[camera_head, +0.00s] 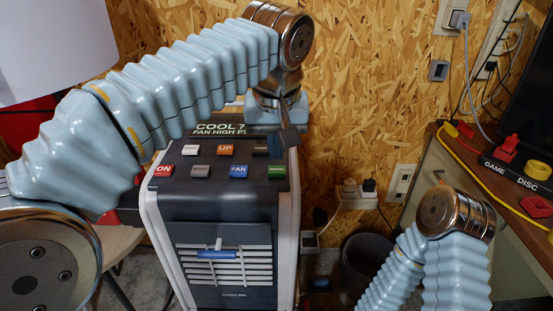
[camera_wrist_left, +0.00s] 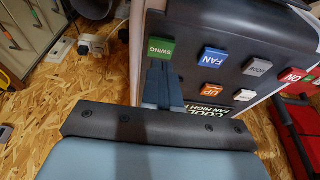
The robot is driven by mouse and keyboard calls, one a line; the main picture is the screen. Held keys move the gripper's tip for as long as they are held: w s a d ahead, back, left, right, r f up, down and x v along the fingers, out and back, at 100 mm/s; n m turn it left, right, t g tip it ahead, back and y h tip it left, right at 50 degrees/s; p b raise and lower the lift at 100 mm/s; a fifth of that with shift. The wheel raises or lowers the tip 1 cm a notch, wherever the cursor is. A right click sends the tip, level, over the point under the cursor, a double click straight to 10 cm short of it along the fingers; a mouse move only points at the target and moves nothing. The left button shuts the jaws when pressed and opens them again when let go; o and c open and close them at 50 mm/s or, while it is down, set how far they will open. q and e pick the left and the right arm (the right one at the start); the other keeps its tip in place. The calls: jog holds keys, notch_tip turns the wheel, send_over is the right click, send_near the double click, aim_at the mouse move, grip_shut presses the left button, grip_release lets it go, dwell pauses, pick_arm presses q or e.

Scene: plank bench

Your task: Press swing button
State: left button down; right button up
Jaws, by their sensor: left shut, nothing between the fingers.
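The green SWING button (camera_head: 277,172) is at the right end of the front button row on the dark top of the fan unit (camera_head: 215,180). In the left wrist view the SWING button (camera_wrist_left: 161,47) shows just beyond the fingertips. My left gripper (camera_head: 289,138) is shut and empty, reaching down over the back right of the panel. It also shows in the left wrist view (camera_wrist_left: 159,70). In the head view its tips are behind the green button; whether they touch the panel I cannot tell. My right gripper is out of view.
Beside SWING are the blue FAN button (camera_head: 238,171), a grey button (camera_head: 200,171) and the red ON button (camera_head: 163,171). The orange UP button (camera_head: 226,150) is in the back row. A wooden chipboard wall (camera_head: 350,80) stands behind. A desk (camera_head: 480,180) with red items is at right.

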aim_at(277, 171)
pick_arm(q)
jog(key=shift+f, duration=1.2)
